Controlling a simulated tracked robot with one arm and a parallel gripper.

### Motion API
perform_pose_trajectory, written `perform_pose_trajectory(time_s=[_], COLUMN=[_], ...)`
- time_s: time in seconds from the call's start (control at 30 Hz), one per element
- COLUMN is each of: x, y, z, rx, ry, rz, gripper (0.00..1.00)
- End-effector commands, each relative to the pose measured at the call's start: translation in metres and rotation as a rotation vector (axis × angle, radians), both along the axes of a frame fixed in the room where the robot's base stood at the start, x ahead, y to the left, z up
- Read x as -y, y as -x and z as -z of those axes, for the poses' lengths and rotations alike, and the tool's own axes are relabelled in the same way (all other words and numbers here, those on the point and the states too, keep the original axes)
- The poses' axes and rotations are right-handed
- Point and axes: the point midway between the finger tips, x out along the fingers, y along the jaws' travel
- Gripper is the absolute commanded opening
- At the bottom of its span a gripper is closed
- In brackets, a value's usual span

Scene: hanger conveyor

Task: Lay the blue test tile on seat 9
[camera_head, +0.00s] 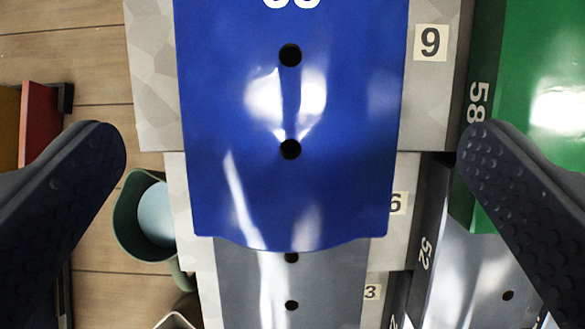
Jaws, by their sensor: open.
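The blue test tile (240,120) is a glossy blue plate with two dark holes and part of a white number cut off at the top edge. It lies over the middle of the grey block labelled 9, seat 9 (430,80), and its wavy lower end reaches past the label 6. Whether it touches the seat cannot be told from above. My gripper (292,140) is open, with one dark finger on each side of the tile and visible gaps between. The tile hides the middle of seat 9.
Below are seat 6 (405,220) and seat 3 (373,310), with a grey plate (245,290) along them. At right are a green plate (540,60) and a grey plate marked 52 (460,280). At left, a green cup (130,225) and a red block (40,120) stand on wooden planks.

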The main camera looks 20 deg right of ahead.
Motion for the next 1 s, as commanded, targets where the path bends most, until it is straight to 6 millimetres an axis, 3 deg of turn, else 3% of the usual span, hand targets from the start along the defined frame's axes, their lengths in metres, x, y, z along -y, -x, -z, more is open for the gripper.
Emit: perform_pose_trajectory(time_s=[0.5,0.73,1.0], x=[-0.012,-0.016,-0.017], y=[0.043,0.056,0.061], z=[-0.052,-0.069,-0.074], rx=[0.003,0.002,0.001], ry=[0.001,0.001,0.0], rz=[0.0,0.0,0.0], gripper=[1.0,1.0,1.0])
